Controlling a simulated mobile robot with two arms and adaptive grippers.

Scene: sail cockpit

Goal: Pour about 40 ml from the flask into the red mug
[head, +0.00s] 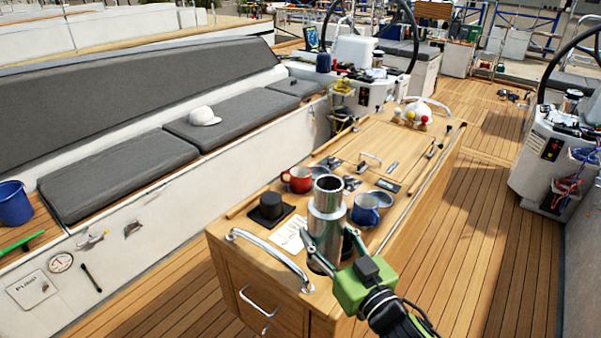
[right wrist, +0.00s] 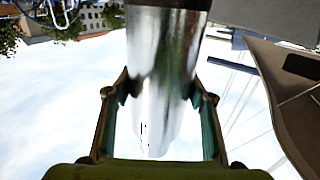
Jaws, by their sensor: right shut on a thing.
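The steel flask (head: 327,205) stands out in front of the table's near end, open top up and roughly upright in the head view. My right gripper (head: 328,243) is shut on its body, a finger on each side. The right wrist view shows the shiny flask (right wrist: 160,70) between the fingers of the right gripper (right wrist: 160,98). The red mug (head: 297,181) stands upright on the table, behind and left of the flask, apart from it. I cannot tell if the flask's base touches the table. My left gripper is not in view.
A blue mug (head: 366,209) stands close right of the flask. A black cup-like piece (head: 271,206) sits on a dark mat to the left. A white card (head: 288,234) lies near the front. A steel rail (head: 268,251) edges the wooden table (head: 398,150). Coloured balls (head: 412,116) stand farther back.

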